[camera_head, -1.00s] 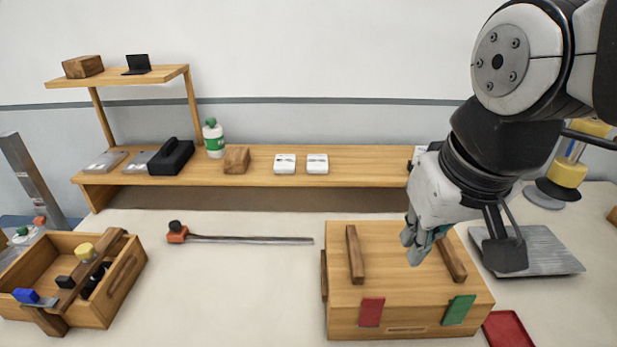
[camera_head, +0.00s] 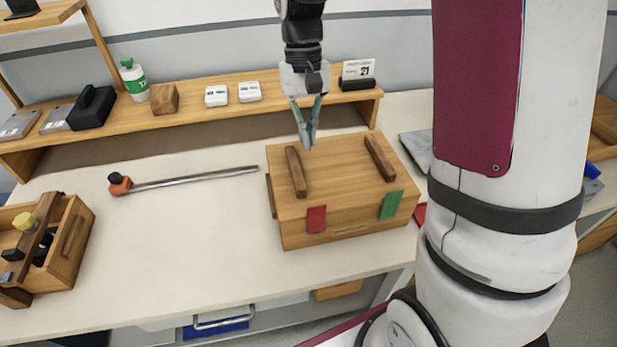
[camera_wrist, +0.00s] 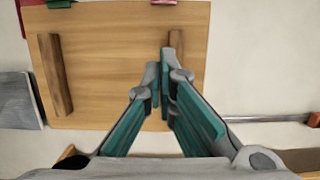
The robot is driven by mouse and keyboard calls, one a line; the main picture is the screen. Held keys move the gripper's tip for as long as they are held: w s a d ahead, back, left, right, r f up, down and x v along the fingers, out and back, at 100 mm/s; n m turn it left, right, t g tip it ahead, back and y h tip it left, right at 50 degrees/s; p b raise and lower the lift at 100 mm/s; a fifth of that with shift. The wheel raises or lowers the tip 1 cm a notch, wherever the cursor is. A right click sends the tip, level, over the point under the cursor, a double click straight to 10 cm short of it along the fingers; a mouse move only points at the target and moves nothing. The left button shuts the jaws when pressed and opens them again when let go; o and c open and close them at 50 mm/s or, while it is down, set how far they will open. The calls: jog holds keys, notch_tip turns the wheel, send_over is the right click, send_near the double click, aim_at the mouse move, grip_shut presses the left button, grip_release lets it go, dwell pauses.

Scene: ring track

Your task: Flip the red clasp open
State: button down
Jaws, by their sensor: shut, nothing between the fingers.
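The red clasp (camera_head: 316,218) lies flat against the upper front of a wooden box (camera_head: 335,165), left of a green clasp (camera_head: 391,205). In the wrist view the red clasp (camera_wrist: 163,2) shows only as a sliver at the top edge, and the green clasp (camera_wrist: 60,3) is at the top left. My gripper (camera_head: 308,143) is above the back part of the box lid, behind the red clasp and apart from it. Its fingers (camera_wrist: 165,70) are shut and empty, near one wooden bar on the lid in the wrist view.
Two wooden bars, left (camera_head: 295,172) and right (camera_head: 380,157), stand up from the lid. A long clamp (camera_head: 190,180) lies left of the box. A wooden tote (camera_head: 65,245) is at far left. A shelf (camera_head: 200,113) runs behind.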

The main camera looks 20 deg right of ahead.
jog(key=p, duration=0.1)
send_near(316, 218)
jog(key=w+f, duration=0.1)
jog(key=w+d+f, duration=0.1)
jog(key=w+f, duration=0.3)
jog(key=shift+d+f, duration=0.15)
jog(key=shift+d, duration=0.2)
jog(key=s, duration=0.1)
jog(key=s+p, duration=0.1)
jog(key=shift+s+a, duration=0.25)
jog(key=shift+s, duration=0.05)
jog(key=shift+s+a, duration=0.15)
jog(key=shift+s, duration=0.45)
